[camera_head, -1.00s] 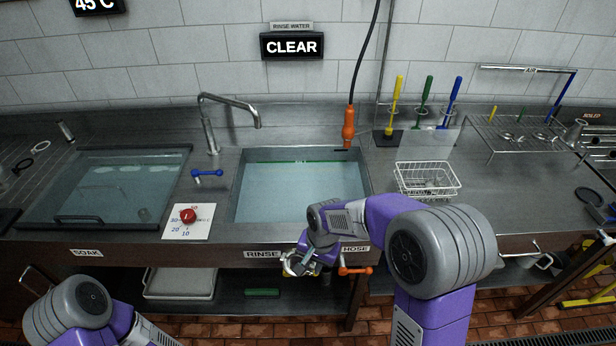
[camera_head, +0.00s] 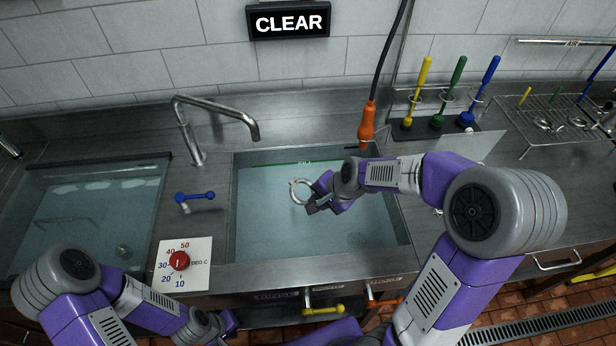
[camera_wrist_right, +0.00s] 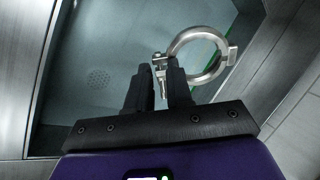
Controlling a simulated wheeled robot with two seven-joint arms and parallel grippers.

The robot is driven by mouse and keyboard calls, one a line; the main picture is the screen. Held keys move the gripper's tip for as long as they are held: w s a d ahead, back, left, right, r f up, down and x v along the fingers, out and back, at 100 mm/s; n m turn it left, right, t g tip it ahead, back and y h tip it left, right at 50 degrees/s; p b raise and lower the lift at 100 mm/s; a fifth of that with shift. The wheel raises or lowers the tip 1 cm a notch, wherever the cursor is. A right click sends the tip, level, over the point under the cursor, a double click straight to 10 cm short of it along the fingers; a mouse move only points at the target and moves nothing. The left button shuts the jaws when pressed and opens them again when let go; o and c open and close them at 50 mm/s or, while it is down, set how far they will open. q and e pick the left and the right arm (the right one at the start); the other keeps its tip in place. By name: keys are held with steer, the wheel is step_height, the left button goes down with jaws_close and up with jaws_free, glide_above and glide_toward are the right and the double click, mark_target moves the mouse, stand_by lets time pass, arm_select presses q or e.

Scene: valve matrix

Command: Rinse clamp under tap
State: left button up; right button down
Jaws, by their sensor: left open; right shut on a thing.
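The clamp (camera_head: 292,190) is a small silver ring, held over the water of the rinse basin (camera_head: 232,235). My right gripper (camera_head: 312,203) is shut on it. In the right wrist view the ring (camera_wrist_right: 197,31) stands at the fingertips of my right gripper (camera_wrist_right: 158,82), its bolt by the fingers. The curved steel tap (camera_head: 215,106) stands behind the basin's left corner; its spout end is left of and behind the clamp. No stream shows at the spout. My left gripper (camera_head: 222,322) is low at the front, open and partly hidden by my arm.
A blue lever (camera_head: 195,196) and a red temperature knob (camera_head: 180,261) are left of the basin. The soak basin (camera_head: 100,160) is further left. An orange hose nozzle (camera_head: 367,122) hangs behind. A yellow handle (camera_head: 323,309) is below the front edge. A sign (camera_head: 288,21) reads CLEAR.

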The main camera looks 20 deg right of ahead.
steer(key=shift+w+a, duration=0.1)
steer(key=shift+w, duration=0.15)
steer(key=shift+w+a+f, duration=0.15)
steer(key=shift+w+a, duration=0.4)
steer(key=shift+w, duration=0.15)
arm_select(q)
steer(key=shift+f, duration=0.15)
arm_select(e)
steer(key=w+a+f, duration=0.2)
steer(key=w+a, duration=0.3)
steer(key=w, duration=0.5)
steer(key=shift+a, duration=0.35)
steer(key=shift+f, duration=0.1)
arm_select(q)
steer(key=shift+c, duration=0.2)
